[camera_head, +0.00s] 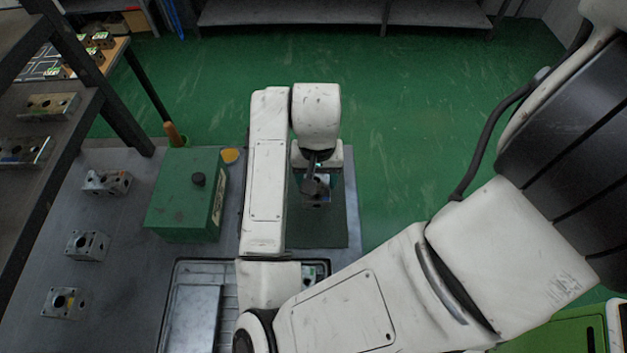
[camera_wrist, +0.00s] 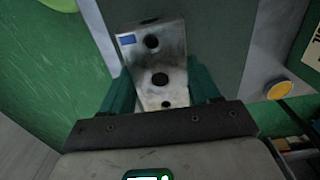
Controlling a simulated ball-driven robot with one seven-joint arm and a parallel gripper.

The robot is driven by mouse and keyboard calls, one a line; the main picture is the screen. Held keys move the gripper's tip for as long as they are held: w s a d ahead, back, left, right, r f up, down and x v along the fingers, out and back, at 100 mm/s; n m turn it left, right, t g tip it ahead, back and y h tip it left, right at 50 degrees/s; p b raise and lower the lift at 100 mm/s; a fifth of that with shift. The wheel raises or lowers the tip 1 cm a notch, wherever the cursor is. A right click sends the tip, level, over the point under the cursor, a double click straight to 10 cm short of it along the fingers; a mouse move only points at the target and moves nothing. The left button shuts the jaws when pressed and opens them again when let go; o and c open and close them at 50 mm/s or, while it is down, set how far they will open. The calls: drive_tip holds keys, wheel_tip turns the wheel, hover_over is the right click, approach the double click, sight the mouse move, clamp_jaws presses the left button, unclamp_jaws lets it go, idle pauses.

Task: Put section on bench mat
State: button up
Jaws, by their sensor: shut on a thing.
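My gripper (camera_head: 316,190) hangs over the dark green-grey bench mat (camera_head: 318,236) at the right end of the bench. It is shut on a metal valve section (camera_head: 322,203), which my wrist partly hides in the head view. In the wrist view the section (camera_wrist: 168,62) sits between the green fingers of my gripper (camera_wrist: 163,92). It has dark round holes and a small blue patch. The mat (camera_wrist: 222,42) shows behind it. I cannot tell whether the section touches the mat.
A green box (camera_head: 183,205) with a black knob stands left of the mat, by a yellow round thing (camera_head: 230,155). A grey tray (camera_head: 178,300) lies in front. Several metal blocks (camera_head: 88,244) stand at the left. The mat's front part looks clear.

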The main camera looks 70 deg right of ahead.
drive_tip(key=shift+w+d+f, duration=0.3)
drive_tip(key=shift+d+f, duration=0.05)
drive_tip(key=shift+f, duration=0.2)
drive_tip(key=shift+w+d+f, duration=0.25)
drive_tip(key=shift+d+f, duration=0.05)
drive_tip(key=shift+f, duration=1.6)
drive_tip(key=shift+f, duration=0.15)
drive_tip(key=o, duration=1.4)
drive_tip(key=shift+o, duration=0.2)
wheel_tip(320, 180, up, 12)
drive_tip(key=shift+r+p, duration=0.2)
drive_tip(key=shift+p, duration=0.5)
